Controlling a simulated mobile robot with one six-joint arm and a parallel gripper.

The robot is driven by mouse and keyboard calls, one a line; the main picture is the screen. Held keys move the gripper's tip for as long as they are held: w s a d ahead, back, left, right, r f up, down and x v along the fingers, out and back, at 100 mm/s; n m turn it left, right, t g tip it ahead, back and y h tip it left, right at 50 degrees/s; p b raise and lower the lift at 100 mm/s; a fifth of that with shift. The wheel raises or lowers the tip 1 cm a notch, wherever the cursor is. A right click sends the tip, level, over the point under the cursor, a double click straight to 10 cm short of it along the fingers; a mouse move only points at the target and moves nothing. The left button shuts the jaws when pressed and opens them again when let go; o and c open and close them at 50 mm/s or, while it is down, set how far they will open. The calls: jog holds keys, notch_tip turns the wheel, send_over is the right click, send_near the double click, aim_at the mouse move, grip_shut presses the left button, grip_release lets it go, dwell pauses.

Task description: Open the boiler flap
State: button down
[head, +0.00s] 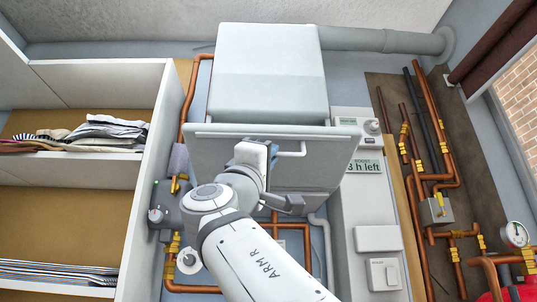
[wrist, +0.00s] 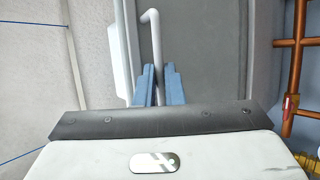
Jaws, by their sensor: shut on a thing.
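The boiler (head: 268,75) is a pale grey-white box on the wall at the centre of the head view. Its grey flap (head: 215,155) is below the box's front, with a white bar handle (head: 303,146). The flap looks wider than the box and appears to stand out from it; the exact angle is hard to tell. My gripper (head: 265,148) is at the flap's handle, partly hidden by my wrist. In the wrist view, the blue fingers of my gripper (wrist: 159,72) are shut on the white handle (wrist: 155,45), with the dark grey flap face (wrist: 205,45) behind.
Shelves (head: 85,172) with folded clothes stand at the left. A white control panel (head: 365,215) with a display is right of the boiler. Copper pipes (head: 432,130) with yellow fittings and a gauge (head: 514,234) are at the right. More pipes run below the boiler.

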jog(key=shift+w+a+f+y, duration=0.2)
jog(key=shift+w+f+y, duration=0.05)
jog(key=shift+w+y, duration=0.1)
jog(key=c, duration=1.8)
grip_release()
jog(key=shift+w+f, duration=0.1)
jog(key=shift+w, duration=0.3)
jog(key=shift+o, duration=1.4)
jog(key=shift+s+d, duration=0.1)
jog(key=shift+s, duration=0.15)
jog(key=b+v, duration=0.1)
jog(key=v, duration=0.6)
jog(key=shift+s+f+b, duration=0.2)
jog(key=shift+b, duration=0.15)
